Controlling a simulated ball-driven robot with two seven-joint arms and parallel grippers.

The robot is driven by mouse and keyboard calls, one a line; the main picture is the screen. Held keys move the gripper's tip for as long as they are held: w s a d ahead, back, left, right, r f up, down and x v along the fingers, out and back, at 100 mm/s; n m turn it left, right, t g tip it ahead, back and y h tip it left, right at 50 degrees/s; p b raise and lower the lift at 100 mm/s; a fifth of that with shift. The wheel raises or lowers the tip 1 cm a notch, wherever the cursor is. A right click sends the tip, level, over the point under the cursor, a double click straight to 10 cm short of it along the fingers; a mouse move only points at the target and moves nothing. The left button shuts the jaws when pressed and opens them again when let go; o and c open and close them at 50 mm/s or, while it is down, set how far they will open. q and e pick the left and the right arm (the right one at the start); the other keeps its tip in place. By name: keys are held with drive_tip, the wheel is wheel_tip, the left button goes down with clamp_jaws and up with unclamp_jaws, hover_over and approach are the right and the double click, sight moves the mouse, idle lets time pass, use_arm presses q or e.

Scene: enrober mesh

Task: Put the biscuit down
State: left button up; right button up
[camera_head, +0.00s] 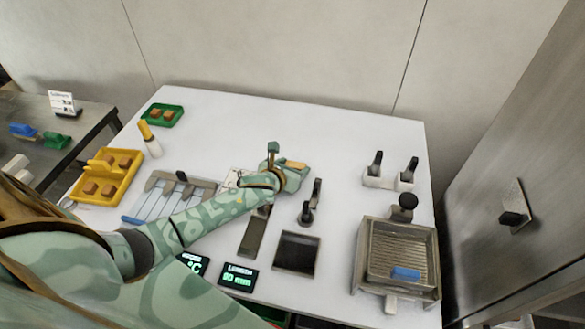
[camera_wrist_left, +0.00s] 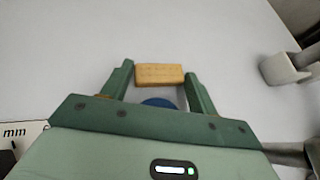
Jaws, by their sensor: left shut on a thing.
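The biscuit (camera_wrist_left: 160,75) is a tan rectangular bar between the fingertips of my left gripper (camera_wrist_left: 160,78) in the left wrist view. The gripper is shut on it. In the head view, my left gripper (camera_head: 284,163) is over the middle of the white table, with the biscuit (camera_head: 297,164) at its far side. I cannot tell whether the biscuit touches the tabletop. A round blue thing (camera_wrist_left: 158,102) shows between the fingers, nearer the palm; part of it is hidden. My right gripper is not in view.
A yellow tray (camera_head: 83,193) and a green tray (camera_head: 148,116) with brown blocks are at left. A slotted metal rack (camera_head: 160,190) lies nearby. A mesh machine (camera_head: 368,262) is at right, and black-handled fixtures (camera_head: 375,178) stand behind it. The table's back middle is clear.

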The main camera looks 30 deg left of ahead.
use_arm(q)
drive_tip(key=o, duration=0.7)
drive_tip(key=shift+f, duration=0.1)
drive_tip(key=shift+o, duration=0.2)
